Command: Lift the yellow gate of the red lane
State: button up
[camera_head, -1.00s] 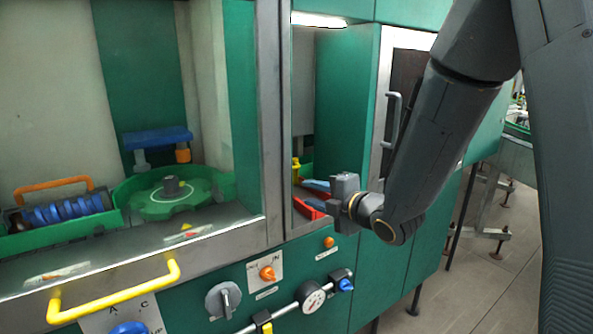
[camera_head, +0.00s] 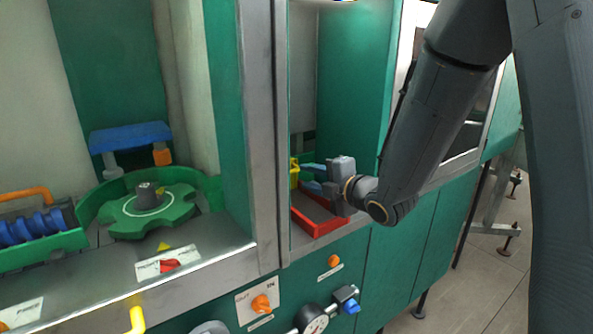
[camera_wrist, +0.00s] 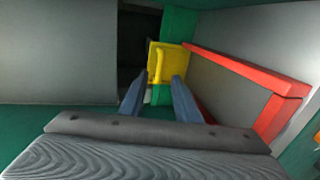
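The yellow gate (camera_wrist: 168,62) stands upright at the far end of the red lane (camera_wrist: 245,70) in the wrist view, with a vertical yellow handle on its face. In the head view a small part of the gate (camera_head: 294,172) shows at the left of the opening, and the red lane (camera_head: 318,228) runs along the opening's floor. My gripper (camera_wrist: 158,82) is open, its two blue fingers pointing at the gate, with the handle between and beyond their tips. In the head view my gripper (camera_head: 303,176) reaches into the opening above the lane, close to the gate. I cannot tell whether a finger touches it.
A steel post (camera_head: 262,130) and green cabinet walls (camera_head: 345,100) bound the opening. Left of it are a green star wheel (camera_head: 150,210) and a blue bridge piece (camera_head: 130,137).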

jog(key=shift+p+x, duration=0.95)
jog(key=shift+x, duration=2.4)
jog(key=shift+s, duration=0.1)
grip_shut()
